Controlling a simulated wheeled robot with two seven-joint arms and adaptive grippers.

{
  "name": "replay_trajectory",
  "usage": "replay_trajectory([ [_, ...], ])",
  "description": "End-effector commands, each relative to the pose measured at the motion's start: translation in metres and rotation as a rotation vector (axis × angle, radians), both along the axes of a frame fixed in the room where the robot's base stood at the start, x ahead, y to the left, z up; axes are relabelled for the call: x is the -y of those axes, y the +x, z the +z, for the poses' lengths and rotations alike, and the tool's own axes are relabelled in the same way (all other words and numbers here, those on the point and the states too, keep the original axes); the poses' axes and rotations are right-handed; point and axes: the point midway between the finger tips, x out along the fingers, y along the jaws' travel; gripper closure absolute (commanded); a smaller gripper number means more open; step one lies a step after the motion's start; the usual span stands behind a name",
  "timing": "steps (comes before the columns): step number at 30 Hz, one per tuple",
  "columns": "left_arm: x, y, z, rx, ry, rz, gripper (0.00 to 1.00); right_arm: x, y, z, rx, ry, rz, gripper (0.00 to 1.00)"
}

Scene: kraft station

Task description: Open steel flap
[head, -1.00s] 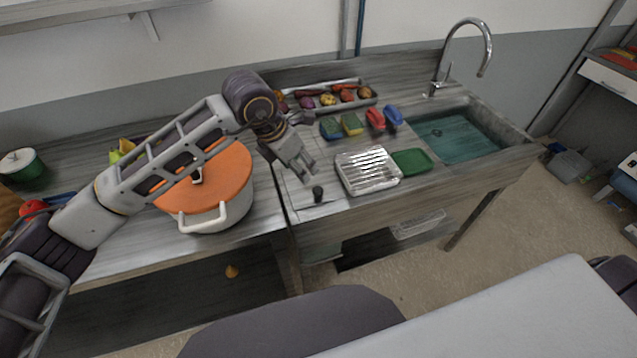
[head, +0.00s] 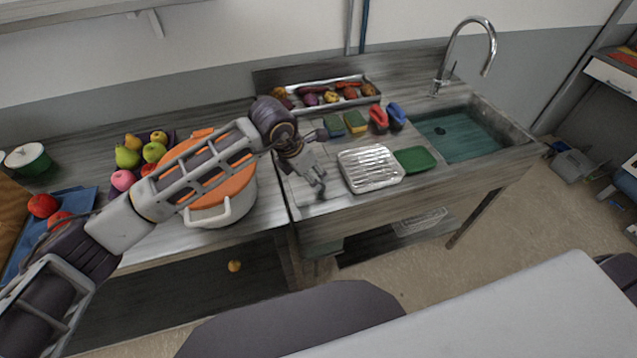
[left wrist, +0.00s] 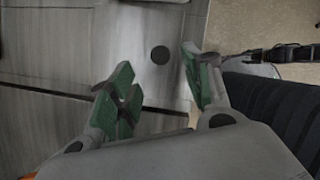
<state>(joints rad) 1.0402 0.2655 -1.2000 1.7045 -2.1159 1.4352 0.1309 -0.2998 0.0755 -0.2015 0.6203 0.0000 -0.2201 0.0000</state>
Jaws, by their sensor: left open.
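The steel flap (head: 297,205) appears to be the flat grey panel in the worktop left of the sink, lying level with the surface around it. It also shows in the left wrist view (left wrist: 135,35), with a round dark knob (left wrist: 160,55) on it. In the head view the knob is mostly hidden by my left gripper (head: 318,188). The left gripper is open and empty, over the flap near its front edge. In the left wrist view its green-padded fingers (left wrist: 158,72) stand apart, with the knob between and just beyond their tips. My right gripper is not in view.
A ribbed silver tray (head: 370,168) and a green dish (head: 415,160) lie right of the gripper. A white pot with an orange lid (head: 220,205) stands under my left forearm. Sponges, brushes and a vegetable tray (head: 375,103) sit behind. The sink (head: 490,150) is at right.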

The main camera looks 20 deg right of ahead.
Motion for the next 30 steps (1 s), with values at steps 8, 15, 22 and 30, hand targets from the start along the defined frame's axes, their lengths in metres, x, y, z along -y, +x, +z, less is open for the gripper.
replay_trajectory([
  [8,0.013,0.005,-0.034,-0.003,0.001,0.0,0.51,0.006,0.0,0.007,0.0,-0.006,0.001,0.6],
  [15,0.021,0.009,-0.057,-0.002,0.001,0.0,0.51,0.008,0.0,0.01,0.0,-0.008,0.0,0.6],
  [22,0.024,0.011,-0.065,0.0,0.001,0.0,0.51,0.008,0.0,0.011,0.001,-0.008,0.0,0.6],
  [30,0.024,0.011,-0.066,0.0,0.001,0.0,0.52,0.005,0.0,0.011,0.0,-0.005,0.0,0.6],
])
